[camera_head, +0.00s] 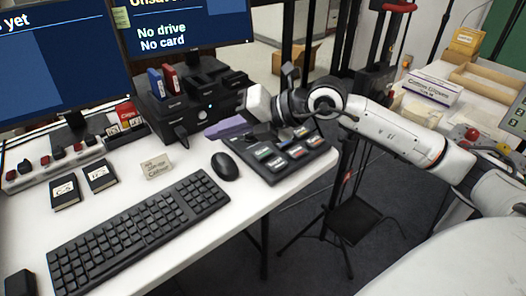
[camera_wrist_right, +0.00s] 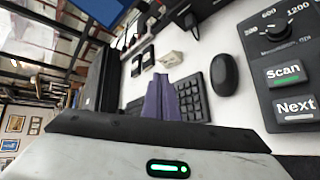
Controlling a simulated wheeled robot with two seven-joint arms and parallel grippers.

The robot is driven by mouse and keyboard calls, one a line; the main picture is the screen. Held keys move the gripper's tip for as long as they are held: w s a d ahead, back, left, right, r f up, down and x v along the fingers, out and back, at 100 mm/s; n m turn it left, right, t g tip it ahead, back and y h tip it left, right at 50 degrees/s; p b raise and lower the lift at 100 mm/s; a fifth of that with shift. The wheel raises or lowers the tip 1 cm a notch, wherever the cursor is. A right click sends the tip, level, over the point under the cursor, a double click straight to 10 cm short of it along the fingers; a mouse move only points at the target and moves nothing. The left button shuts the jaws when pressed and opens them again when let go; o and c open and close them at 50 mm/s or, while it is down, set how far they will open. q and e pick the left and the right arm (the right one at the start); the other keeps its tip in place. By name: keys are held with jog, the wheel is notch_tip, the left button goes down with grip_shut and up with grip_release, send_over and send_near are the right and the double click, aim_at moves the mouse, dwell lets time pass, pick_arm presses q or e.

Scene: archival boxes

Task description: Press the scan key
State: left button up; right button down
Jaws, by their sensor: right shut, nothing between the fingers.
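The scan key (camera_wrist_right: 284,73) is a dark key with a white "Scan" label and a green bar, at the right of the right wrist view. It sits on a black key panel (camera_wrist_right: 258,42), above the "Next" key (camera_wrist_right: 296,106). In the head view the key panel (camera_head: 270,175) lies at the table's right end; its labels are too small to read. My right gripper (camera_head: 224,129) has purple fingers, shut and empty, over the panel's far left side. In the right wrist view the fingers (camera_wrist_right: 164,98) show left of the scan key, apart from it. My left gripper is not in view.
A mouse (camera_head: 225,166) and keyboard (camera_head: 140,232) lie left of the panel. A black drive dock (camera_head: 190,105) with red and blue drives stands behind. Two monitors (camera_head: 185,28) read partly "No drive, No card". A small paper sign (camera_head: 157,166) stands on the table.

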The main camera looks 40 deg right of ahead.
jog(key=w+d+m+h, duration=0.1)
jog(key=d+h, duration=0.5)
jog(key=d, duration=0.7)
jog(key=shift+w+d+f+m, duration=0.2)
jog(key=shift+d+f+m, duration=0.05)
jog(key=shift+f+m, duration=0.15)
jog(key=shift+f, duration=0.15)
jog(key=b, duration=0.5)
send_over(267, 154)
notch_tip(267, 154, down, 8)
jog(key=shift+f+b, duration=0.35)
jog(key=shift+b, duration=0.05)
